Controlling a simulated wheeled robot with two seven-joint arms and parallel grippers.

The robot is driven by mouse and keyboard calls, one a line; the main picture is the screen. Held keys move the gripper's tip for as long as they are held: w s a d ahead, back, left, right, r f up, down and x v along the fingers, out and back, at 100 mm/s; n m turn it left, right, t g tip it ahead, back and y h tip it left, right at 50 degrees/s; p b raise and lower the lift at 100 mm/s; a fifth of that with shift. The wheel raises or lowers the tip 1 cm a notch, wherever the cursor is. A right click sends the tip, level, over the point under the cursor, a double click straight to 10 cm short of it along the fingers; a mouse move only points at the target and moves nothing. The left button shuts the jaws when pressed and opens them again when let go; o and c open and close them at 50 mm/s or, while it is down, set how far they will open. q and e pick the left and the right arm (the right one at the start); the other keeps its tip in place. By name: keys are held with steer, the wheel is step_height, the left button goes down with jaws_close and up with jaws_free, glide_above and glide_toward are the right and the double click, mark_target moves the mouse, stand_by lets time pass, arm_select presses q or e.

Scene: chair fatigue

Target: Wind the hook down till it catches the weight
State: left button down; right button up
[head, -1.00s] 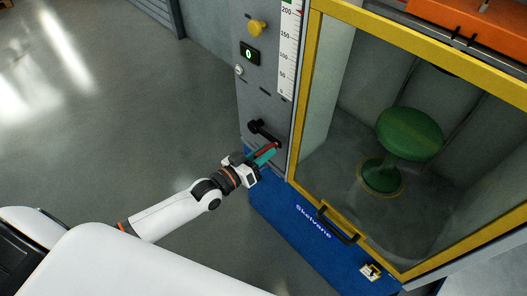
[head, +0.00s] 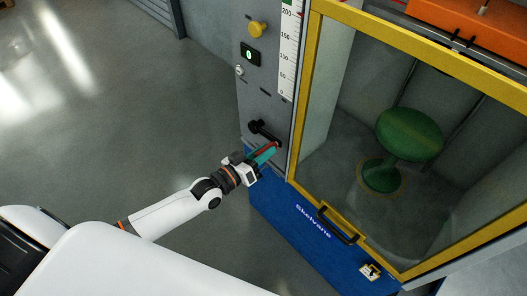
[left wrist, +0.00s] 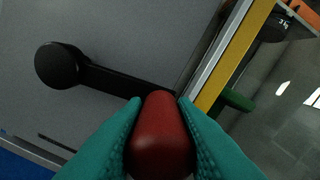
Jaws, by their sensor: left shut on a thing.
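A black crank (head: 262,131) sits on the grey control panel, with a red grip at its free end. My left gripper (head: 264,155) is shut around that grip. In the left wrist view the teal fingers press on both sides of the red grip (left wrist: 161,135), and the black crank arm (left wrist: 115,80) runs from its round hub at the left. A dark block marked "3 kg" (left wrist: 283,24) shows partly at the top right of that view, behind the yellow frame. I cannot make out the hook. My right gripper is not in view.
A yellow-framed clear door (head: 300,100) with a black handle (head: 336,226) closes a chamber holding a green stool (head: 408,135). A yellow knob (head: 256,28), a display reading 0 (head: 250,54) and a scale (head: 288,50) are above the crank. Open floor lies left.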

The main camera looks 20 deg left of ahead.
arm_select(q)
steer(key=shift+w+a+r, duration=0.15)
steer(key=shift+w+r, duration=0.1)
steer(key=shift+r, duration=0.4)
steer(key=c, duration=1.2)
jaws_free()
steer(key=shift+s, duration=0.1)
steer(key=shift+c, duration=0.2)
steer(key=shift+o, duration=0.3)
steer(key=shift+s+f, duration=0.1)
steer(key=shift+f, duration=0.05)
steer(key=shift+s+a+f, duration=0.15)
steer(key=shift+s+f, duration=0.05)
steer(key=shift+s, duration=0.2)
steer(key=v, duration=1.1)
